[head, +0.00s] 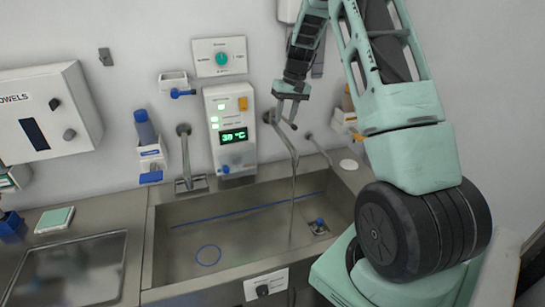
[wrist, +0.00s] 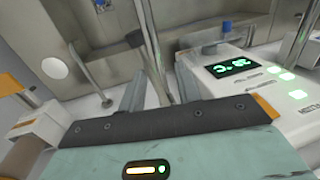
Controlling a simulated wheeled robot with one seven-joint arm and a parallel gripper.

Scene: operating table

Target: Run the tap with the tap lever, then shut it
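The metal tap (head: 284,140) stands out from the wall above the steel sink, right of the green display. A thin pale streak like running water (head: 293,205) drops from its spout end into the basin. My gripper (head: 286,120) is at the tap's wall end, pointing down, with its fingers apart. In the wrist view my gripper (wrist: 158,88) is open, with a metal rod of the tap (wrist: 153,45) showing between its fingers. The tap lever cannot be told apart from the tap body and fingers. Whether a finger touches it is unclear.
The control box with the 38 °C display (head: 233,136) is close left of my gripper. A second pipe (head: 185,155) stands further left. The steel sink (head: 175,250) lies below. A wall dispenser (head: 345,115) is at the right, partly behind my arm.

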